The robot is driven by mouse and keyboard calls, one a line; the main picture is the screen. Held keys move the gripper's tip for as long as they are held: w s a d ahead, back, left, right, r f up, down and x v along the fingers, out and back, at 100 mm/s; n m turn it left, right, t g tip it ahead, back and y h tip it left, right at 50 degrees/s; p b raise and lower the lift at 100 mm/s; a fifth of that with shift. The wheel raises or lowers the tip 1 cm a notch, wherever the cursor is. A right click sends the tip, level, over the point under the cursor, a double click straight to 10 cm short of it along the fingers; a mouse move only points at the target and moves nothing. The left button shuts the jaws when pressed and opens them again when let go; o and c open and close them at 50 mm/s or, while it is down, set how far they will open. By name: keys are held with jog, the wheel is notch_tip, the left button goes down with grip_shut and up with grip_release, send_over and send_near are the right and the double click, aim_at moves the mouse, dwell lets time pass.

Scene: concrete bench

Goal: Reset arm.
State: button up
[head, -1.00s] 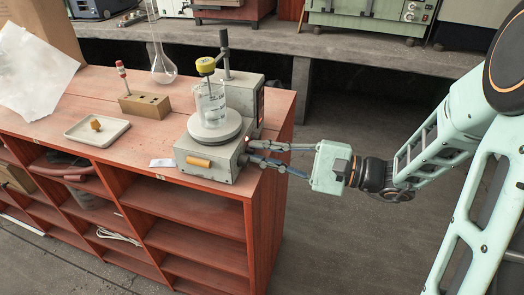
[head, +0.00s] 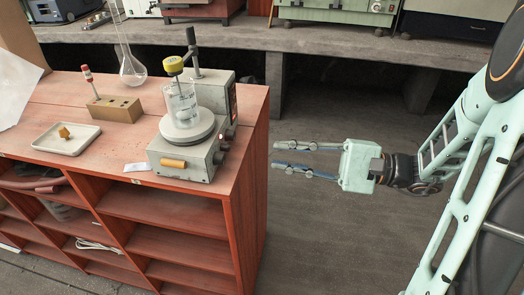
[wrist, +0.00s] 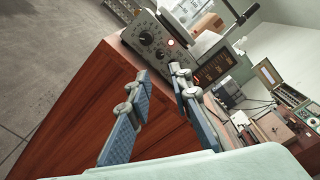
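My gripper (head: 275,155) is open and empty in the head view. It hangs in free air to the right of the red-brown shelf unit (head: 245,200), apart from it. In the wrist view my gripper (wrist: 160,78) has its two blue-padded fingers spread, with the unit's side panel (wrist: 75,115) and the grey stirrer's dial panel (wrist: 155,40) beyond them. My arm (head: 455,140) reaches in from the right edge of the head view.
The grey stirrer (head: 185,160) holds a glass beaker (head: 182,103) on its plate. A tray (head: 60,147), a wooden block (head: 115,108) and a flask (head: 132,72) stand further left. A concrete bench (head: 350,43) runs along the back. The floor right of the unit is clear.

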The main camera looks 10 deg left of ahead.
jog(key=shift+d, duration=0.85)
